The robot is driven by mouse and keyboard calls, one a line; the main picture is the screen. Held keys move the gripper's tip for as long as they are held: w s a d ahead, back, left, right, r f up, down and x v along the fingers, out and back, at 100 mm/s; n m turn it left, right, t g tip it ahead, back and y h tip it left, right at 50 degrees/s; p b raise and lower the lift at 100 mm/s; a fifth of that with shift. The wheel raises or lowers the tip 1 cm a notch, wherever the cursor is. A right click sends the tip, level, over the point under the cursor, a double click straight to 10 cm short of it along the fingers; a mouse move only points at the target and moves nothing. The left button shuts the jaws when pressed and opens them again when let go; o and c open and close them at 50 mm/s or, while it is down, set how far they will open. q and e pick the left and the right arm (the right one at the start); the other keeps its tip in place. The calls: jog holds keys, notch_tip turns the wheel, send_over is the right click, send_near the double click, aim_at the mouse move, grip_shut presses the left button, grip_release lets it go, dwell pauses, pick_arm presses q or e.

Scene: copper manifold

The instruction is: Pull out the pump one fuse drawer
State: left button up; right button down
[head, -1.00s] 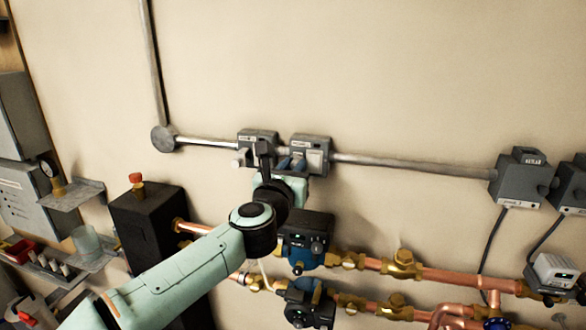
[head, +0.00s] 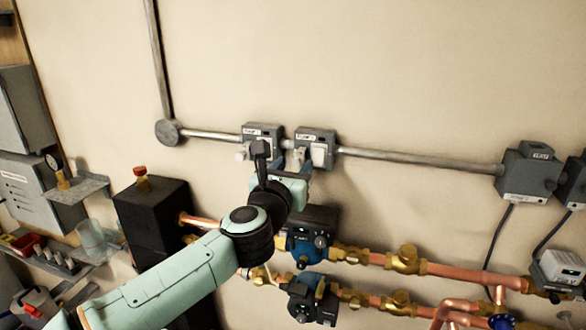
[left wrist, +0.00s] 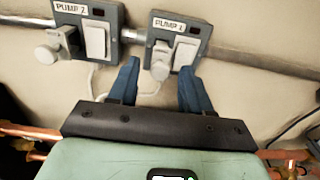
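The pump one box (head: 328,136), a grey wall unit labelled PUMP 1, also shows in the left wrist view (left wrist: 203,29). It carries a pale rocker plate (left wrist: 186,54) and, to its left, a pale grey knobbed piece (left wrist: 160,70), which looks like the fuse drawer. My left gripper (head: 294,163) is open just in front of that piece. In the left wrist view its two blue fingers (left wrist: 158,88) stand on either side of the piece and slightly below it. I cannot tell whether they touch it. My right gripper is out of view.
The similar pump two box (left wrist: 62,19) is close on the left, with its own projecting knob (left wrist: 48,53). A conduit (head: 420,161) runs right along the wall. Blue pumps (head: 306,250) and copper pipes (head: 450,273) lie below. The wall above is clear.

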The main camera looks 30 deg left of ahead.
pick_arm(q)
jog(key=b+v, duration=0.1)
jog(key=v, duration=1.2)
jog(key=shift+s+b, duration=0.25)
jog(key=shift+b, duration=0.15)
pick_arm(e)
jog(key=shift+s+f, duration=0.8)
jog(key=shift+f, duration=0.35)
pick_arm(q)
jog(key=shift+f, duration=0.1)
